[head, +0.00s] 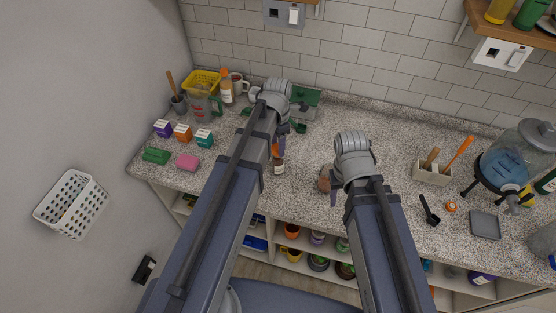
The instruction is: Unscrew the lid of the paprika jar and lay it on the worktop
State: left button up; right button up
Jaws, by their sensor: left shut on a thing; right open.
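My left gripper (283,133) is over the left-middle of the worktop, mostly hidden behind my own forearm. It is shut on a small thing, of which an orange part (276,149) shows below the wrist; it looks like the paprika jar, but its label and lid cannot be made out. A small dark jar with a pale label (279,167) shows just below; I cannot tell whether it touches the gripper. My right gripper (330,186) is open over the middle of the worktop. A small brownish thing (324,180) shows beside its fingers, partly hidden.
A utensil holder (432,174), black scoop (429,210), small orange-topped item (451,206), grey tile (485,224) and glass dispenser (505,168) stand right. Small boxes (183,133) and a yellow basket (201,82) are left.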

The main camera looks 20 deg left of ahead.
jog(key=shift+r, duration=0.1)
pick_arm(q)
notch_tip(320, 180, up, 3)
jog(key=p, duration=0.3)
jog(key=shift+r, duration=0.1)
pick_arm(e)
notch_tip(320, 180, up, 3)
jog(key=shift+f, duration=0.1)
pick_arm(q)
jog(key=shift+f, duration=0.2)
pick_arm(e)
jog(key=shift+f, duration=0.1)
